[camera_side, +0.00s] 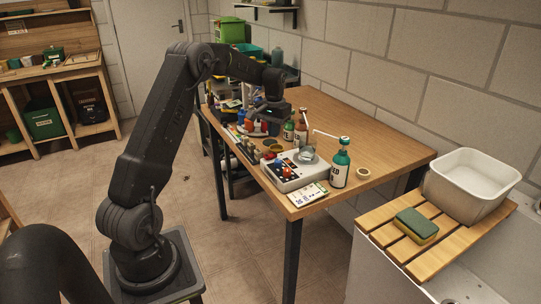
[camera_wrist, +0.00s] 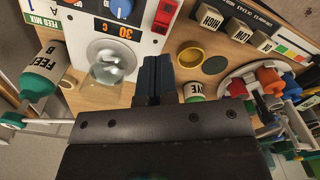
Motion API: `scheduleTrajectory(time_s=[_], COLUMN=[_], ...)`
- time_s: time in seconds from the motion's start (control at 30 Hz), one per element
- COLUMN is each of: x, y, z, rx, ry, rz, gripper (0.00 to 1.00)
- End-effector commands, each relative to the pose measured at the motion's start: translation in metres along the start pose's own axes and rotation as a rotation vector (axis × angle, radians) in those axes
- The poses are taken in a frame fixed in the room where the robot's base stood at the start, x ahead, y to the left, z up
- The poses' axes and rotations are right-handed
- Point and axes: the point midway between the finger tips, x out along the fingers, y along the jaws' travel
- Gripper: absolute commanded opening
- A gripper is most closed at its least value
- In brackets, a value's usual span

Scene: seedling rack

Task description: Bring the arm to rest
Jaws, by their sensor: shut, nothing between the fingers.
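My gripper (camera_side: 272,112) hangs over the far part of the wooden table in the side view, held up by my dark arm. In the wrist view its two dark blue fingers (camera_wrist: 154,75) are together with nothing between them. They appear over the table between a glass vessel (camera_wrist: 110,60) on a white device and a bottle marked DYE (camera_wrist: 197,92), partly hidden by my gripper. I cannot tell the exact height above the table or whether the fingertips touch anything. In the side view the fingertips are too small to make out.
The wooden table (camera_side: 375,138) holds a white device (camera_side: 297,172), a green-capped bottle (camera_side: 340,165), smaller bottles and a round rack (camera_wrist: 240,78) with coloured pieces. A white basin (camera_side: 470,187) and a sponge (camera_side: 416,224) sit on slats at right. The table's far right is clear.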

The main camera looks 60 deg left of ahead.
Motion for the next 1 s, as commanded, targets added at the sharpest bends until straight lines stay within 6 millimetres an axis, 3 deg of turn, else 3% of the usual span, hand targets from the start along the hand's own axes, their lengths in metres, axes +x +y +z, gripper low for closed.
scheduleTrajectory(time_s=[0.27, 0.37, 0.47, 0.7, 0.83, 1.0], x=[-0.006, -0.026, -0.058, -0.124, -0.144, -0.155], y=[0.005, 0.024, 0.053, 0.12, 0.144, 0.162], z=[0.003, 0.014, 0.037, 0.128, 0.185, 0.261], rx=[0.008, 0.034, 0.08, 0.209, 0.278, 0.368], ry=[0.008, 0.032, 0.077, 0.196, 0.262, 0.347], rz=[-0.001, -0.003, -0.005, 0.006, 0.021, 0.051], gripper=[0.0, 0.0, 0.0, 0.0, 0.0, 0.0])
